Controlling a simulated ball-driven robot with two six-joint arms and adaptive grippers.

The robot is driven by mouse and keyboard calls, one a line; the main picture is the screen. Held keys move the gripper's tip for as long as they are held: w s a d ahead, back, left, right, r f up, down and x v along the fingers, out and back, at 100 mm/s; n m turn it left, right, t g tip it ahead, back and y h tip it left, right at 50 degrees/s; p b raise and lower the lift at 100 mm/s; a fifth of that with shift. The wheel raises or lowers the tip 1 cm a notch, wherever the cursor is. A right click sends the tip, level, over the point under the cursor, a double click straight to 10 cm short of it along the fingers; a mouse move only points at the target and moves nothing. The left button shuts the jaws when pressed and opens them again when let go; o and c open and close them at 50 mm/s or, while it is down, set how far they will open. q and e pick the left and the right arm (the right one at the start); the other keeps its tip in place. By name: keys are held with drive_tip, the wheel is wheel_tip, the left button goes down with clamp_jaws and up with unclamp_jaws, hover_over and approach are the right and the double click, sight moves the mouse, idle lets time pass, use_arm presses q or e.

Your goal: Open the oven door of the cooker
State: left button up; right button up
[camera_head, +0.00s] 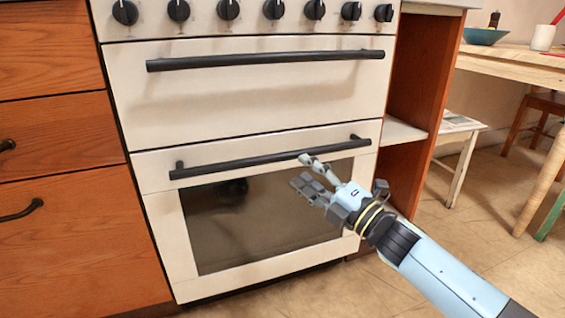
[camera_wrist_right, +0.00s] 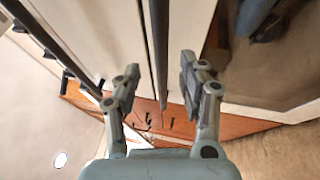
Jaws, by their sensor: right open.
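The cream cooker (camera_head: 245,115) has a lower oven door (camera_head: 160,215) with a dark glass window (camera_head: 265,215), and the door looks shut. A black bar handle (camera_head: 235,165) runs across the top of this door. My right gripper (camera_head: 300,171) is open and empty in front of the handle's right half. In the right wrist view, the oven handle (camera_wrist_right: 158,45) shows between the two spread fingers of my right gripper (camera_wrist_right: 158,78); I cannot tell whether they touch it. My left gripper is not in view.
An upper door with its own black handle (camera_head: 265,60) and a row of black knobs (camera_head: 228,9) sit above. Wooden drawers (camera_head: 60,135) stand at left, an open wooden shelf unit (camera_head: 425,90) at right. The tiled floor (camera_head: 490,225) is clear before the cooker.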

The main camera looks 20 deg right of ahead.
sight(287, 159)
drive_tip(key=b+x, duration=0.1)
drive_tip(key=x, duration=0.5)
drive_tip(key=shift+w+f, duration=0.1)
drive_tip(key=shift+f, duration=0.05)
drive_tip(key=shift+w+a, duration=0.2)
drive_tip(key=shift+w, duration=0.25)
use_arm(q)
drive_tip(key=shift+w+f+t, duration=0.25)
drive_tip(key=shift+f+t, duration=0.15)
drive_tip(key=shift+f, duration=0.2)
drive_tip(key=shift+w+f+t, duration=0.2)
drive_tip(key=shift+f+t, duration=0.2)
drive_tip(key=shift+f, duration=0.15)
use_arm(e)
clamp_jaws()
